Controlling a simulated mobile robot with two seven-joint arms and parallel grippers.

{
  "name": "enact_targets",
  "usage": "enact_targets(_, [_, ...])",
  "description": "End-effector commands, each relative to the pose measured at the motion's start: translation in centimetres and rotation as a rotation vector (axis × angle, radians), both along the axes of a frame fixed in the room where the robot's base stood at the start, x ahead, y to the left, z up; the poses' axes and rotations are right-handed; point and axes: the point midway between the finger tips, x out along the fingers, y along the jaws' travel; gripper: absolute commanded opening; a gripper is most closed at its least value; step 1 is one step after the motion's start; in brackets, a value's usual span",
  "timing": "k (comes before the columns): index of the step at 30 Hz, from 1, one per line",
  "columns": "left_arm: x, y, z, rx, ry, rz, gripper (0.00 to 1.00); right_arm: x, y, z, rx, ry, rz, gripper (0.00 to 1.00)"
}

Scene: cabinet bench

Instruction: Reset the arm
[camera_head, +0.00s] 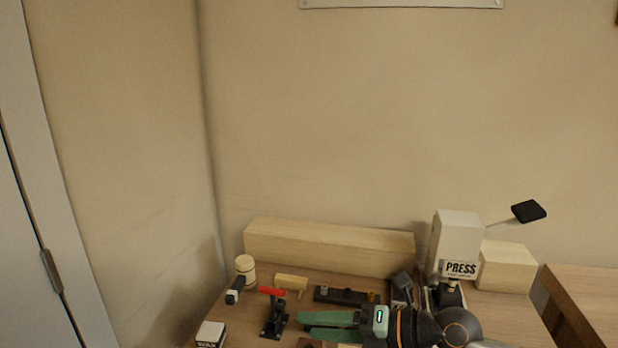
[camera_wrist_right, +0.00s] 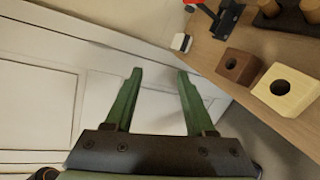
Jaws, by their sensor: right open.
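My right gripper (camera_head: 330,327) reaches in over the bench from the right in the head view, its green fingers pointing left. In the right wrist view the right gripper (camera_wrist_right: 158,85) has its two green fingers spread wide with nothing between them. White cabinet fronts (camera_wrist_right: 38,100) show beyond the fingers. My left gripper is in neither view.
The wooden bench (camera_wrist_right: 215,60) holds a dark block with a hole (camera_wrist_right: 238,66), a pale block with a hole (camera_wrist_right: 285,88), a red-handled clamp (camera_head: 273,320), a mallet (camera_head: 244,268) and a press (camera_head: 458,245). A long wooden beam (camera_head: 330,248) lies along the wall.

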Motion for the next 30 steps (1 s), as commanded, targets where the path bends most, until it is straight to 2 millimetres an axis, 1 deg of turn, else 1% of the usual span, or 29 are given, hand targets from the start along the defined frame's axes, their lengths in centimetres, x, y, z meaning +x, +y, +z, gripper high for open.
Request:
enact_targets(1, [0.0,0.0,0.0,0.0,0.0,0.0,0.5,-1.1,1.5,1.8,0.163,0.014,-0.016,0.55])
enact_targets(2, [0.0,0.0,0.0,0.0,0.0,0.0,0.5,-1.4,2.0,3.0,0.257,0.021,-0.035,0.55])
enact_targets(3, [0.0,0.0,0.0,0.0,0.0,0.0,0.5,-1.7,2.2,4.6,0.379,0.035,-0.072,0.55])
enact_targets(5, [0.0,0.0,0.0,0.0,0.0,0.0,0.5,-1.7,1.7,6.6,0.553,0.064,-0.144,0.55])
enact_targets(6, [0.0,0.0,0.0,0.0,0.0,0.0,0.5,-1.6,0.9,7.6,0.662,0.091,-0.205,0.55])
enact_targets(8, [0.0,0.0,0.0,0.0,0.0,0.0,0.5,-1.1,-0.8,8.6,0.814,0.139,-0.311,0.55])
enact_targets(10, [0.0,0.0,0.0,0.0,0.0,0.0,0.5,-0.4,-3.5,8.7,0.97,0.209,-0.459,0.55])
enact_targets(11, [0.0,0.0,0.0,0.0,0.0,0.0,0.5,-0.2,-4.8,8.4,1.029,0.244,-0.527,0.55])
enact_targets(12, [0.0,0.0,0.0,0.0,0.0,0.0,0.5,0.1,-6.6,7.5,1.1,0.294,-0.625,0.55])
enact_targets(14, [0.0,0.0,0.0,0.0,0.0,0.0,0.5,0.3,-9.3,5.7,1.188,0.378,-0.781,0.55])
enact_targets(15, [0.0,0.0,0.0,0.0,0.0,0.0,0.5,0.1,-11.1,4.0,1.234,0.441,-0.89,0.55])
enact_targets(17, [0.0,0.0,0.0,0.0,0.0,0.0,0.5,-0.6,-13.6,1.0,1.283,0.542,-1.057,0.55])
enact_targets(18, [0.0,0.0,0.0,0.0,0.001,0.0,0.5,-1.4,-15.1,-1.3,1.301,0.614,-1.171,0.55])
enact_targets(20, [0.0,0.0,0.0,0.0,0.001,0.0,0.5,-3.2,-17.0,-4.9,1.306,0.732,-1.342,0.55])
enact_targets(21, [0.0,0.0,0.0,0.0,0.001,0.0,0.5,-4.7,-18.0,-7.3,1.298,0.814,-1.451,0.55])
enact_targets(23, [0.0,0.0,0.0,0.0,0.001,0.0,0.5,-7.2,-19.0,-10.5,1.266,0.932,-1.594,0.55])
enact_targets(24, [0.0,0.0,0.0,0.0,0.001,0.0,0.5,-8.9,-19.5,-12.3,1.238,1.0,-1.676,0.55])
enact_targets(26, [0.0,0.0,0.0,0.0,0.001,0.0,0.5,-11.3,-19.9,-14.4,1.193,1.092,-1.773,0.55])
enact_targets(27, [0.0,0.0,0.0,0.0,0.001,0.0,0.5,-12.8,-20.0,-15.6,1.16,1.149,-1.828,0.55])
enact_targets(29, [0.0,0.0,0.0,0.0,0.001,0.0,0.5,-15.0,-20.1,-17.0,1.112,1.225,-1.899,0.55])
enact_targets(30, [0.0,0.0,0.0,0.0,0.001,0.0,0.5,-16.4,-20.0,-17.8,1.078,1.274,-1.94,0.55])
